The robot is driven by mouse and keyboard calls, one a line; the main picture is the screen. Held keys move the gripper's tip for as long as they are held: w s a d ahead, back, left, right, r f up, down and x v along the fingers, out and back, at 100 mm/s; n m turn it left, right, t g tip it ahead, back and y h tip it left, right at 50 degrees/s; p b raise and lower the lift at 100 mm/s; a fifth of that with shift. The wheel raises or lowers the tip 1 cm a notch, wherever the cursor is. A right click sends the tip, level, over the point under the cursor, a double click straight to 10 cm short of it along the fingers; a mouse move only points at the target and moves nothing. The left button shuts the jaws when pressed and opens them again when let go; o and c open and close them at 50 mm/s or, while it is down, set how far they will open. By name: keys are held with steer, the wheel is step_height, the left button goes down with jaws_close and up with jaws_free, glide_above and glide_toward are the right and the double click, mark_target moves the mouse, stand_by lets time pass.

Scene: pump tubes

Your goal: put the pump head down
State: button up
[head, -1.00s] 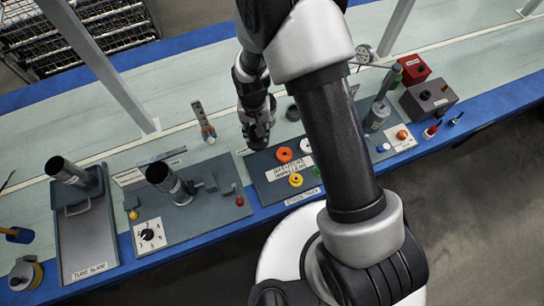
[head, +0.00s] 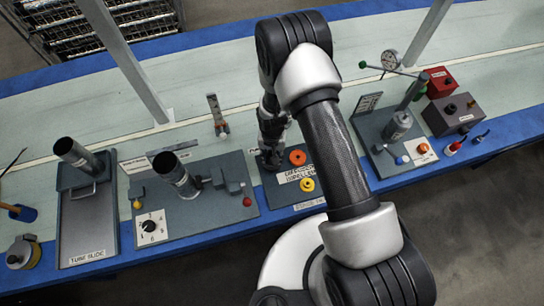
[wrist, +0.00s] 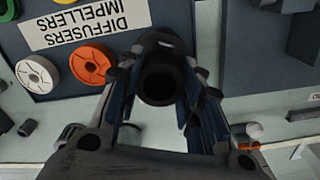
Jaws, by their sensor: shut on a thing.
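My gripper (head: 271,142) points down at the back-left part of the dark tray labelled diffusers and impellers (head: 309,200). In the wrist view my gripper (wrist: 162,92) is shut on the pump head (wrist: 160,82), a dark hollow round piece with its open bore facing the camera. The fingers lie on either side of it. In the wrist view the pump head overlaps the tray's edge. I cannot tell whether it touches the surface. In the head view the gripper largely hides it.
Orange (head: 297,157) and yellow (head: 307,184) discs lie on the tray; a white disc (wrist: 38,75) shows in the wrist view. A station with a grey cylinder (head: 171,169) stands left, a press-like station (head: 399,124) right. The bench behind is mostly clear.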

steer(key=shift+f, duration=0.5)
steer(key=shift+f, duration=0.15)
steer(key=o, duration=1.2)
step_height(320, 180, up, 12)
steer(key=p, duration=0.3)
steer(key=shift+r, duration=0.25)
